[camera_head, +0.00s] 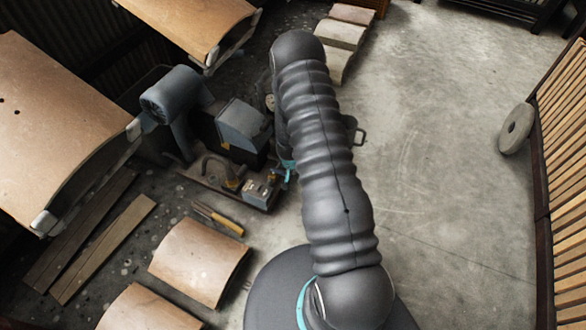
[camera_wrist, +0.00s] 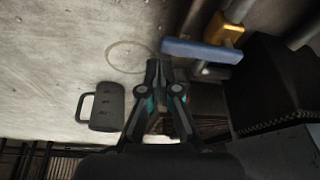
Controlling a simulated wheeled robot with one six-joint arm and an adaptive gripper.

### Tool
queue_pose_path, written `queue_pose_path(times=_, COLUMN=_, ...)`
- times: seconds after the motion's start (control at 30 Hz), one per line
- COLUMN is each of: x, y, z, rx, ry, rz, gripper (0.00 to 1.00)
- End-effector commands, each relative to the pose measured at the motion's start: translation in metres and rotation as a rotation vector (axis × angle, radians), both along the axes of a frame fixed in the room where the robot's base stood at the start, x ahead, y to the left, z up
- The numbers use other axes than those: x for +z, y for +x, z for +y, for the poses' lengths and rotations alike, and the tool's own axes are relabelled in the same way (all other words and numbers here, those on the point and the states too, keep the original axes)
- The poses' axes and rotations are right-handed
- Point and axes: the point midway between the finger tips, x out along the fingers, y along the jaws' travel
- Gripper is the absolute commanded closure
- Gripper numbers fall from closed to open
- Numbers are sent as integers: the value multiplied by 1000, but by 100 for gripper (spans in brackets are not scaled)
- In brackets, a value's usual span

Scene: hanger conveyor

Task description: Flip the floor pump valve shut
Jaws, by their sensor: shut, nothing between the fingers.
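The valve shows in the wrist view as a flat blue lever (camera_wrist: 203,50) beside a yellow-brass body (camera_wrist: 222,30) on a grey pipe (camera_wrist: 240,9). The lever lies roughly across the pipe's line, its free end pointing left. My gripper (camera_wrist: 165,72) is shut and empty, its fingertips close to that free end; I cannot tell whether they touch it. In the head view the floor pump has a grey motor (camera_head: 178,95) and a dark box (camera_head: 243,124) left of my arm. My arm hides most of my gripper and the lever there.
A yellow-handled tool (camera_head: 219,218), wooden planks (camera_head: 92,243) and a curved panel (camera_head: 200,262) lie near the pump.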

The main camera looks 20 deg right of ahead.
Motion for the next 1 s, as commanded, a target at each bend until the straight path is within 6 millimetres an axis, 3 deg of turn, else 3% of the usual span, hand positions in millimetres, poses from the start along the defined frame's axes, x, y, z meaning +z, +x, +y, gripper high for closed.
queue_pose_path(times=0.03, x=16, y=-1, z=2, rx=1, ry=0, rz=-1, gripper=100)
queue_pose_path(times=0.17, x=41, y=-3, z=8, rx=-1, ry=-1, rz=-4, gripper=100)
queue_pose_path(times=0.43, x=70, y=-8, z=16, rx=-5, ry=-3, rz=-7, gripper=100)
queue_pose_path(times=0.63, x=79, y=-10, z=18, rx=-6, ry=-2, rz=-6, gripper=100)
queue_pose_path(times=0.9, x=80, y=-11, z=18, rx=-15, ry=2, rz=-6, gripper=100)
queue_pose_path(times=1.0, x=77, y=-15, z=27, rx=-31, ry=47, rz=12, gripper=100)
